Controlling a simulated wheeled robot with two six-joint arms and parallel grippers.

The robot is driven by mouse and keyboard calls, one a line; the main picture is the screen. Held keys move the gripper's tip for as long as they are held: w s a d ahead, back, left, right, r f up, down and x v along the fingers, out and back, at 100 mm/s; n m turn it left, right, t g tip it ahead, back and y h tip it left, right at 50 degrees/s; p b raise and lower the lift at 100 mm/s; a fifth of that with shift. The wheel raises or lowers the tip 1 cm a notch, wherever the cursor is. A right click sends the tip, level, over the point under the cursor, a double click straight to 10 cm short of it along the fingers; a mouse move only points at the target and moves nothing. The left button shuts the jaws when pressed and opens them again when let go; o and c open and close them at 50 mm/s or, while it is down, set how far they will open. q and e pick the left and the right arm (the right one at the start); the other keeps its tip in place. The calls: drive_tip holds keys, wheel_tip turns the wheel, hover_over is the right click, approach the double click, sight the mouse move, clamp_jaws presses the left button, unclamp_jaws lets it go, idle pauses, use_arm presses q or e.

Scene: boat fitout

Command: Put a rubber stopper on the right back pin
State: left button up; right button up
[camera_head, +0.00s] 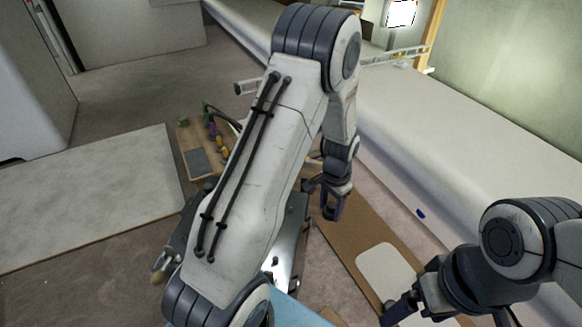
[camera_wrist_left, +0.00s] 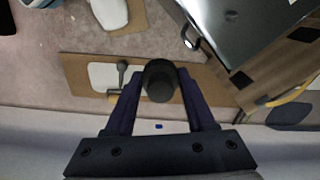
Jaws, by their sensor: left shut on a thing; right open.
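My left gripper (camera_head: 331,210) hangs over the brown board in the middle of the head view. In the left wrist view its purple fingers (camera_wrist_left: 160,100) are shut on a dark round piece (camera_wrist_left: 160,78), which looks like the rubber stopper. It is held above the floor. My right gripper (camera_head: 448,318) is open at the lower right, partly cut off by the frame edge. I cannot make out the right back pin in either view. My left arm hides much of the middle of the head view.
A brown board (camera_head: 350,228) with a white patch (camera_head: 390,270) lies beside the long white bench (camera_head: 450,130). A wooden board with small coloured items (camera_head: 190,140) lies behind my left arm. A shiny metal panel (camera_wrist_left: 235,30) shows at top right in the wrist view.

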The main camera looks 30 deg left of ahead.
wheel_tip(320, 180, up, 11)
drive_tip(key=p, duration=0.9)
use_arm(q)
drive_tip(key=a+r+m, duration=0.1)
drive_tip(key=a, duration=0.3)
drive_tip(key=s+a+r+m, duration=0.1)
drive_tip(key=a, duration=0.3)
drive_tip(key=s+a+r+m, duration=0.1)
drive_tip(key=a, duration=0.3)
drive_tip(key=shift+r+m, duration=0.3)
wheel_tip(320, 180, down, 5)
drive_tip(key=b, duration=0.5)
drive_tip(key=shift+r, duration=0.1)
use_arm(e)
wheel_tip(320, 180, down, 5)
use_arm(q)
drive_tip(key=shift+s, duration=0.1)
use_arm(e)
drive_tip(key=shift+r, duration=0.15)
use_arm(q)
drive_tip(key=shift+f, duration=0.35)
drive_tip(key=shift+f, duration=0.5)
use_arm(e)
drive_tip(key=shift+f, duration=0.45)
use_arm(q)
drive_tip(key=shift+f+b, duration=0.2)
drive_tip(key=shift+b, duration=0.1)
use_arm(e)
drive_tip(key=shift+f, duration=0.1)
